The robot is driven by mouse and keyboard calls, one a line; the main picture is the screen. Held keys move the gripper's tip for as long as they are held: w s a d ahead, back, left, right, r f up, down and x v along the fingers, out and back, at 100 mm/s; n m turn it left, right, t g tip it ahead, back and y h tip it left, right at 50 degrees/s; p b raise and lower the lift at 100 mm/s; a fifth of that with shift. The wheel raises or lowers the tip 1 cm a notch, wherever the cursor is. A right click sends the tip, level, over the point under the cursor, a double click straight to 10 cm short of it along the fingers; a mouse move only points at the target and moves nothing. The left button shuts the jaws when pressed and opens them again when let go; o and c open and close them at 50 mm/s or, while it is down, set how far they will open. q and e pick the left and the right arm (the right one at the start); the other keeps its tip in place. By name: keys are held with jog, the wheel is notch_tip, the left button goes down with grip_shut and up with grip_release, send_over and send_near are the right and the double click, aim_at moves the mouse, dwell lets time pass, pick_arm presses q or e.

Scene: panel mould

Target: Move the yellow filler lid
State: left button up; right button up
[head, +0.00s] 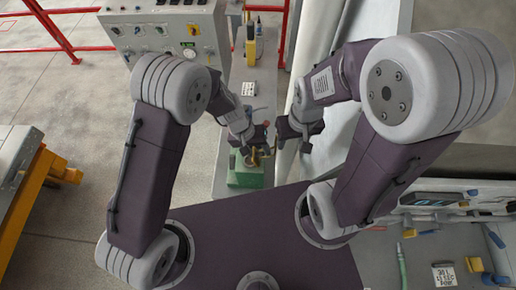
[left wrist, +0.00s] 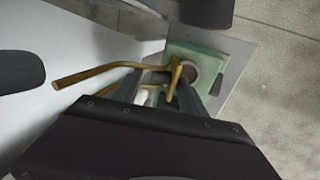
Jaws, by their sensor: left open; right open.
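A green block (head: 246,178) stands at the near end of a grey bench, below the grippers. In the left wrist view the green block (left wrist: 212,52) has a round opening with a pale rim. A yellow piece (head: 254,157), likely the filler lid, shows over the block's top. In the left wrist view the yellow piece (left wrist: 175,78) appears as a short bar and a long thin rod, between and beyond my fingers. My left gripper (head: 254,142) is open just above it; contact cannot be told. My right gripper (head: 301,135) is open and empty, to the right.
A grey control panel (head: 165,38) with knobs stands at the back left. A yellow device (head: 252,45) is farther along the bench (head: 268,85). A large pale curved surface (head: 318,50) rises right of the bench. A bench with loose tools lies at lower right.

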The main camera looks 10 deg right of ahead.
pick_arm(q)
jog(key=shift+f, duration=0.25)
grip_shut()
